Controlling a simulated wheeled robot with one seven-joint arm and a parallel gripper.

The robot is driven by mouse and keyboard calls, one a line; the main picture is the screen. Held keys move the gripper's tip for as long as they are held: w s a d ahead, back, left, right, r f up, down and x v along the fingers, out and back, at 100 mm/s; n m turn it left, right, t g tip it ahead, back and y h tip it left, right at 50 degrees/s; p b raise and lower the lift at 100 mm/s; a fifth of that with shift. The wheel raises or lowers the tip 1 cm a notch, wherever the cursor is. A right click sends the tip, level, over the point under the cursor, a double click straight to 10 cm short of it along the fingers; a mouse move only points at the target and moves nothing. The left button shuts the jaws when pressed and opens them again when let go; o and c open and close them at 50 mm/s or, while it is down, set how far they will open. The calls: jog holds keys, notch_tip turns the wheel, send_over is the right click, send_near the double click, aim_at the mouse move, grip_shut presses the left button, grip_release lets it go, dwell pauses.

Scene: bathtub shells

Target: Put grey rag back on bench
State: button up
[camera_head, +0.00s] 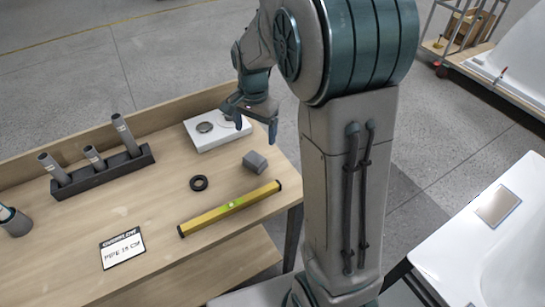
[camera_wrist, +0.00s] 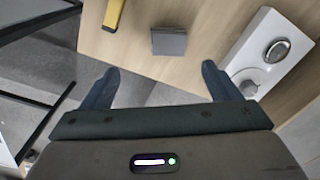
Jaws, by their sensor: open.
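A flat grey-beige square (camera_head: 497,206) lies on the white tub shell's rim at the right in the head view; it may be the grey rag, but I cannot tell for sure. A small grey block-like piece (camera_head: 254,161) sits on the wooden bench (camera_head: 150,210) near its right edge, and also shows in the wrist view (camera_wrist: 169,41). My gripper (camera_head: 250,118) is open and empty over the bench's far right corner, by the white box with a round dial (camera_head: 214,138). In the wrist view my fingers (camera_wrist: 160,70) are apart with nothing between them.
The bench holds a yellow level (camera_head: 230,208), a black ring (camera_head: 198,183), a dark rack with grey tubes (camera_head: 100,172) and a label card (camera_head: 122,248). The white tub shell (camera_head: 450,250) stands at the right. A trolley (camera_head: 462,40) is at the back right.

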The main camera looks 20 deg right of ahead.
jog(key=s+r+n+t, duration=0.1)
jog(key=s+r+n, duration=0.2)
jog(key=s, duration=0.7)
jog(key=s+r+n+t, duration=0.1)
jog(key=s+r+n, duration=0.2)
jog(key=s+n, duration=0.3)
jog(key=s, duration=0.4)
jog(key=shift+s+n+t, duration=0.25)
jog(key=shift+n+t, duration=0.05)
jog(key=shift+n, duration=0.1)
jog(key=shift+d, duration=0.1)
